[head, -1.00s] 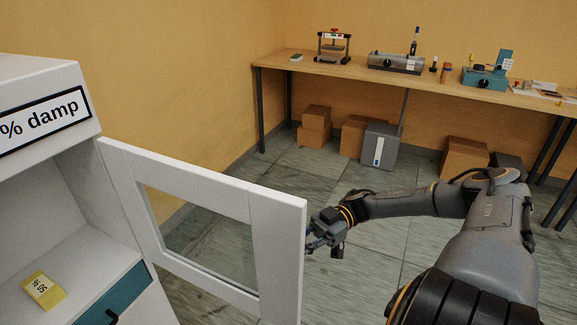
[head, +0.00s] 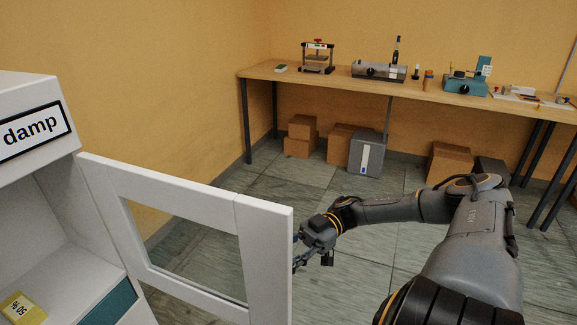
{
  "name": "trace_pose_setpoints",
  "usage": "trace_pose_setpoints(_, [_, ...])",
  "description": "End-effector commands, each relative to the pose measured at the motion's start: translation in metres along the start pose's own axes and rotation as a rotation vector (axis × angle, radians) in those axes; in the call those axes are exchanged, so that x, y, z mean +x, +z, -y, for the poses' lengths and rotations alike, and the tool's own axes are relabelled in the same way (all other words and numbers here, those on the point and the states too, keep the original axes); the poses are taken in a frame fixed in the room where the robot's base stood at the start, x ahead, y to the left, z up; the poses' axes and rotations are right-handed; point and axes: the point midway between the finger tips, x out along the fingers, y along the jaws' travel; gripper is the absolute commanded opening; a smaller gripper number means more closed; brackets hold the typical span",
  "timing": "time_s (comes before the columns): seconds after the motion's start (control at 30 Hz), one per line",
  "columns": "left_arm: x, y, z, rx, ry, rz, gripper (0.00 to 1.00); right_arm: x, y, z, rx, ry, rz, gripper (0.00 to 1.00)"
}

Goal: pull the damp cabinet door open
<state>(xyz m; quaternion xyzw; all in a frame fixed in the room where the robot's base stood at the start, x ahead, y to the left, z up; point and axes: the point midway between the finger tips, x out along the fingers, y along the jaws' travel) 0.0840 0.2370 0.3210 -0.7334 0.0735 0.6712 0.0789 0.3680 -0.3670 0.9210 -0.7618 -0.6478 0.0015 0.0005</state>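The white damp cabinet (head: 40,110) stands at the left, its sign (head: 33,131) partly cut off and reading "damp". Its white framed door (head: 262,245) with a clear pane stands swung well out from the cabinet, hinged at the left. The cabinet's inside is exposed. My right gripper (head: 298,255) is at the door's free edge on the right. Its fingertips are partly hidden by the door frame, so I cannot tell whether they touch or grip it. My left gripper is out of view.
A yellow box (head: 22,308) lies inside the cabinet, above a teal drawer front (head: 108,303). A wooden bench (head: 345,80) with lab devices runs along the back wall. Cardboard boxes (head: 300,137) and a grey box (head: 367,153) stand under it. The tiled floor between is clear.

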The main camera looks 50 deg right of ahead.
Motion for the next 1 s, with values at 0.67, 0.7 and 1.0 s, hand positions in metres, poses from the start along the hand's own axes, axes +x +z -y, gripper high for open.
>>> trace_pose_setpoints(0.67, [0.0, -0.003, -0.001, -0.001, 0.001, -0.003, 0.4, -0.109, 0.001, 0.0, -0.002, 0.004, 0.001, 0.34])
trace_pose_setpoints(0.7, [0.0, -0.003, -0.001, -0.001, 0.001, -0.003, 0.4, -0.112, 0.001, 0.001, -0.002, 0.004, 0.0, 0.34])
trace_pose_setpoints(1.0, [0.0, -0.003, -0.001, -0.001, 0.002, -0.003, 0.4, -0.121, 0.001, 0.002, 0.002, 0.001, 0.001, 0.34])
